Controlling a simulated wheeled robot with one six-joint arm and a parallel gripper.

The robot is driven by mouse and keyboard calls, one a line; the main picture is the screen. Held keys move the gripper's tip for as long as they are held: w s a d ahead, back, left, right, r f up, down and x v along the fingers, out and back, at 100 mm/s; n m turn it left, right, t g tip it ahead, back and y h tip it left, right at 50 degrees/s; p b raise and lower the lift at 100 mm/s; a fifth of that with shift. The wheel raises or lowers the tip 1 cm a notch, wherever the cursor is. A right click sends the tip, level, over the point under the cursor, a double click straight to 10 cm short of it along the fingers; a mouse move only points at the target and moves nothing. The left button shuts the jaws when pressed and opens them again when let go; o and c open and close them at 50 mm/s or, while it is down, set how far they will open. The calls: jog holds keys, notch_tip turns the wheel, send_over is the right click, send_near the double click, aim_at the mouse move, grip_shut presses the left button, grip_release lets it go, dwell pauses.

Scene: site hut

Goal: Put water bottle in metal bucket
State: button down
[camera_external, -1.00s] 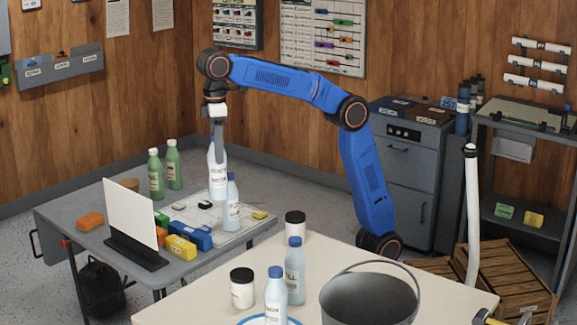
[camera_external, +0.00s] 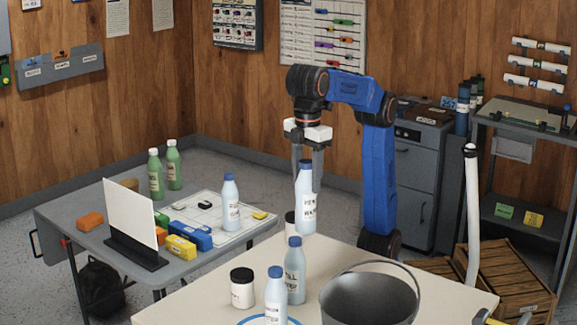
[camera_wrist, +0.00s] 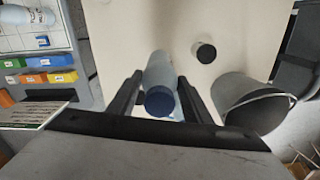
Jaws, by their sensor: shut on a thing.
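My gripper (camera_external: 307,162) is shut on a pale blue water bottle (camera_external: 305,205) with a dark blue cap. It holds the bottle upright above the far part of the beige table. In the wrist view the held bottle (camera_wrist: 160,72) sits between the two dark fingers. The dark grey metal bucket (camera_external: 370,300) stands at the right of the beige table, its handle raised. It also shows at the right in the wrist view (camera_wrist: 250,105). The held bottle is to the left of and behind the bucket in the outside view.
Two similar bottles, (camera_external: 295,280) and (camera_external: 275,300), and a white jar with a black lid (camera_external: 243,292) stand left of the bucket. Another black-lidded jar (camera_external: 290,222) is partly hidden behind the held bottle. One more bottle (camera_external: 231,208) stands on the grey table (camera_external: 190,268).

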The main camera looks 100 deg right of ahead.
jog(key=s+a+f+n, duration=0.15)
jog(key=s+a, duration=0.25)
jog(key=s, duration=0.4)
notch_tip(320, 180, down, 17)
jog(key=shift+w+f, duration=0.2)
jog(key=shift+f+n, duration=0.1)
jog(key=shift+n, duration=0.15)
jog(key=c, duration=0.9)
grip_release()
jog(key=shift+c, duration=0.2)
notch_tip(320, 180, up, 12)
